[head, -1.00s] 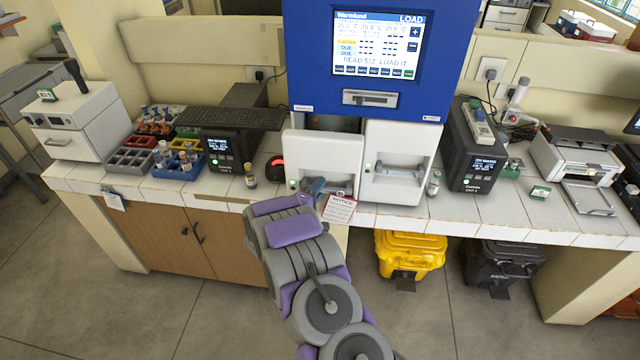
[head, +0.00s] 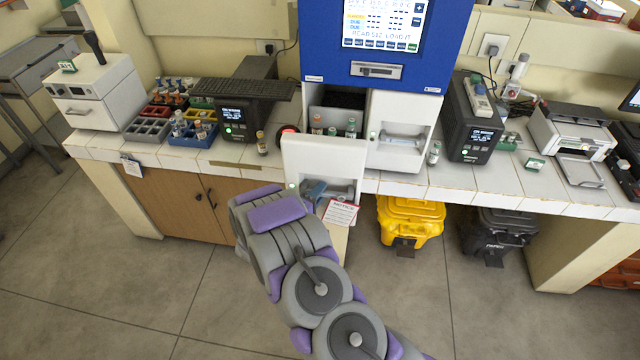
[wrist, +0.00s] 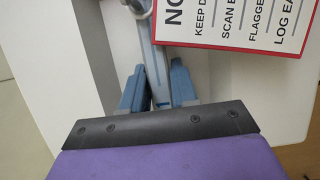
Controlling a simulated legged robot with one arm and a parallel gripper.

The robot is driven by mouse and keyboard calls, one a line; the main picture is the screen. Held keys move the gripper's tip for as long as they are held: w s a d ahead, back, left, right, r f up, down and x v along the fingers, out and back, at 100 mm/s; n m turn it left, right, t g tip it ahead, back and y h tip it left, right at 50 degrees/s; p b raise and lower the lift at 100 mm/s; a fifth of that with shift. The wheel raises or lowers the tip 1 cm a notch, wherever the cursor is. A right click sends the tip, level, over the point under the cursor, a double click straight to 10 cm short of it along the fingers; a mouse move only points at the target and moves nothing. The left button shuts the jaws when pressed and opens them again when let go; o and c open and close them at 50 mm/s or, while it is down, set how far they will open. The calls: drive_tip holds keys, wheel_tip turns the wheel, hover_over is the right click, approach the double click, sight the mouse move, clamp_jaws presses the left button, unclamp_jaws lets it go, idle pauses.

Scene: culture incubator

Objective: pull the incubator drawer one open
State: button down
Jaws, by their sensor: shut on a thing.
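The incubator (head: 385,25) is blue and white with a screen. Its left white drawer (head: 322,160) is pulled out, and several capped bottles (head: 333,131) show inside behind its front. The right drawer (head: 400,135) is flush with the body. My gripper (head: 316,188) is at the left drawer's handle, low on its front. In the wrist view the blue-grey fingers (wrist: 158,88) are shut around the grey handle (wrist: 147,8). Part of the handle is hidden by the fingers and by a notice card (wrist: 240,22).
The notice card also hangs beside my gripper in the head view (head: 341,212). A small bottle (head: 262,143) stands on the counter left of the drawer. Yellow (head: 408,220) and black (head: 495,236) cases sit under the counter. The floor in front is clear.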

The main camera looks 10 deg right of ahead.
drive_tip(key=shift+s+a+f, duration=0.15)
drive_tip(key=shift+s, duration=0.5)
drive_tip(key=shift+s+a+f, duration=0.1)
drive_tip(key=shift+s+a, duration=0.05)
drive_tip(key=shift+s, duration=0.5)
drive_tip(key=c, duration=1.1)
unclamp_jaws()
drive_tip(key=shift+w, duration=0.15)
drive_tip(key=shift+o, duration=0.7)
drive_tip(key=shift+r, duration=0.1)
drive_tip(key=v, duration=1.7)
drive_tip(key=shift+a, duration=0.25)
